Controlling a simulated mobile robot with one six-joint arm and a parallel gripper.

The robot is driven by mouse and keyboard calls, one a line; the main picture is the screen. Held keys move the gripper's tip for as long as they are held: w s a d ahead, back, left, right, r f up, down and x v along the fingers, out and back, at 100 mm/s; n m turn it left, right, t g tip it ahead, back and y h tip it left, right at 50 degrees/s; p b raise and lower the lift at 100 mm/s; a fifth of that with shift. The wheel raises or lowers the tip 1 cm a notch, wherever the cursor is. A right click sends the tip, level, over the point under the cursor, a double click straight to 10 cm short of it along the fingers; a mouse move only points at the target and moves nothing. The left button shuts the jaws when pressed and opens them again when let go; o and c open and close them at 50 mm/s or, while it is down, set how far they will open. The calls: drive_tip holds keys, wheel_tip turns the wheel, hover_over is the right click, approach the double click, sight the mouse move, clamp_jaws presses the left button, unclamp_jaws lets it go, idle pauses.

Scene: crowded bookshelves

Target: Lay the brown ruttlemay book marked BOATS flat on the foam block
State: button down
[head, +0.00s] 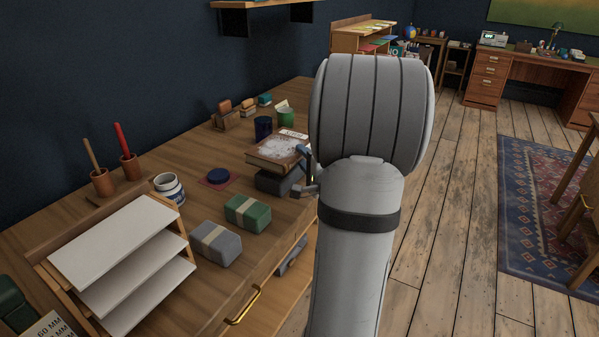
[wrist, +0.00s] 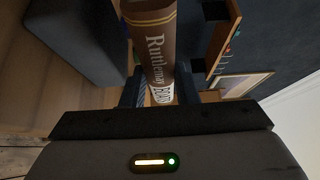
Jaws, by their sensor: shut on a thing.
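The brown book (head: 277,150) lies level, its pale, mottled cover facing up, directly over the dark foam block (head: 279,182). In the wrist view its brown spine (wrist: 157,45) reads Ruttlemay, with a second white word partly hidden at the jaws. My gripper (head: 309,174) is at the book's right, spine side and is shut on it; the fingers also show in the wrist view (wrist: 160,92) on either side of the spine. The foam block (wrist: 75,40) is beside the book at the left there. I cannot tell whether the book touches the block or is just above it.
A dark blue mug (head: 263,128) and a green mug (head: 286,117) stand close behind the book. A white tiered tray (head: 115,240) stands at the front left.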

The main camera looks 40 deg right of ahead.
drive_tip(key=shift+a+f+b, duration=0.1)
drive_tip(key=shift+f+b, duration=0.3)
drive_tip(key=shift+f, duration=1.4)
drive_tip(key=shift+f, duration=0.15)
drive_tip(key=c, duration=1.1)
unclamp_jaws()
